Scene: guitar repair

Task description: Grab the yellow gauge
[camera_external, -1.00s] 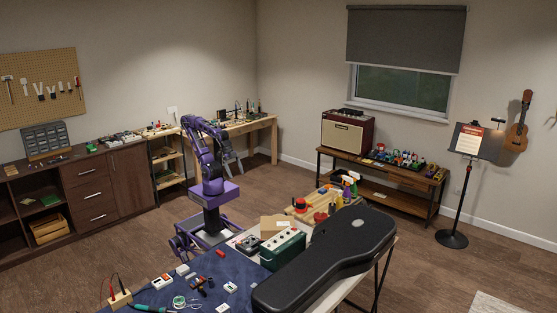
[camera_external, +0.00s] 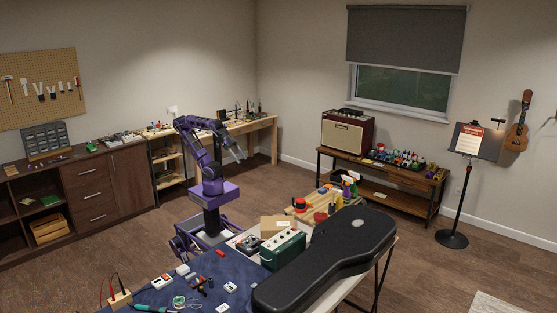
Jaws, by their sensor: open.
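I cannot pick out the yellow gauge for certain; things on the benches are too small to tell apart. My gripper (camera_external: 238,152) is at the end of my purple arm, in the air in front of the wooden workbench by the back wall. Its two pale fingers are apart, with nothing visible between them.
The wooden workbench (camera_external: 262,124) bears small tools. A near table holds a blue mat (camera_external: 246,283) with small parts, a green box (camera_external: 283,248) and a black guitar case (camera_external: 330,255). A low bench (camera_external: 385,171) with an amplifier (camera_external: 347,131) stands under the window. Floor between is clear.

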